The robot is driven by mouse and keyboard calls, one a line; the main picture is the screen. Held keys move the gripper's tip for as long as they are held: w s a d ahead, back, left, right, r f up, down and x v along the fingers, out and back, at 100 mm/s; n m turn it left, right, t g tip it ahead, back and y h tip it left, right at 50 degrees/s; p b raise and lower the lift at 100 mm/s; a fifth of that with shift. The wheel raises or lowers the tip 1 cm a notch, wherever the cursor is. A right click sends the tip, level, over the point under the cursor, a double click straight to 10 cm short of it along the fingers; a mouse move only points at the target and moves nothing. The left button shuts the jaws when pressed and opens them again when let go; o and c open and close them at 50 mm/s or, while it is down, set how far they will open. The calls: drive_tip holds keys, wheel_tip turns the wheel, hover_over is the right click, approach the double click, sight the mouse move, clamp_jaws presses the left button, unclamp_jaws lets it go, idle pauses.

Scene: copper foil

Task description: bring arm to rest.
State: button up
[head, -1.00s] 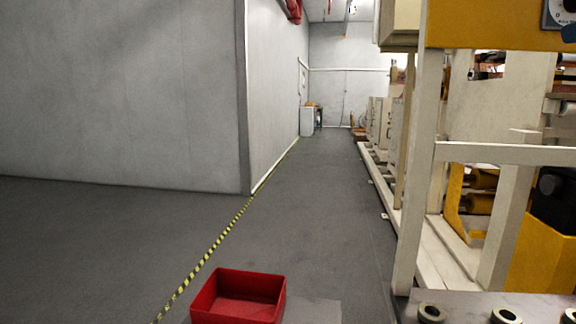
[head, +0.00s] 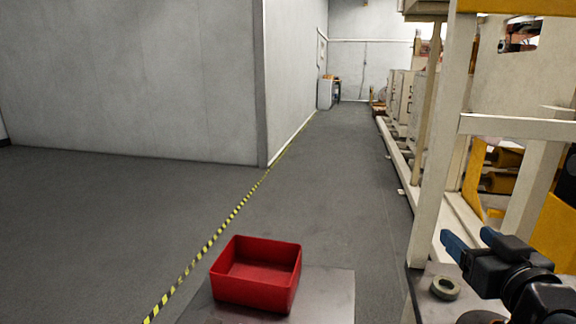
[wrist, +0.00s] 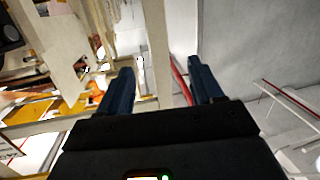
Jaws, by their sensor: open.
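My gripper (head: 468,243) shows at the lower right in the head view, above the grey surface with the ring-shaped parts. Its blue fingers point up and to the left. In the wrist view my gripper (wrist: 160,85) has its two blue fingers spread apart with nothing between them. The wrist view looks along the fingers toward machine frames and a pale wall, tilted.
An empty red bin (head: 255,290) stands on a grey table (head: 335,290) at bottom centre. A ring-shaped part (head: 446,287) lies on the right-hand surface. Cream machine posts (head: 437,150) rise at right. Open floor (head: 335,190) runs along the yellow-black tape (head: 225,222).

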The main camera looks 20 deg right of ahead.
drive_tip(key=s+a+f+n+y, duration=0.1)
drive_tip(key=s+a+f+y, duration=0.1)
drive_tip(key=s+a+f, duration=1.05)
drive_tip(key=s+a+n+y, duration=0.1)
drive_tip(key=s+a, duration=0.3)
drive_tip(key=s, duration=0.5)
drive_tip(key=s+a+n+y, duration=0.1)
drive_tip(key=s+a+y, duration=0.2)
drive_tip(key=s, duration=0.7)
drive_tip(key=shift+a+n+g, duration=0.3)
drive_tip(key=shift+a+g, duration=0.1)
drive_tip(key=shift+a, duration=0.3)
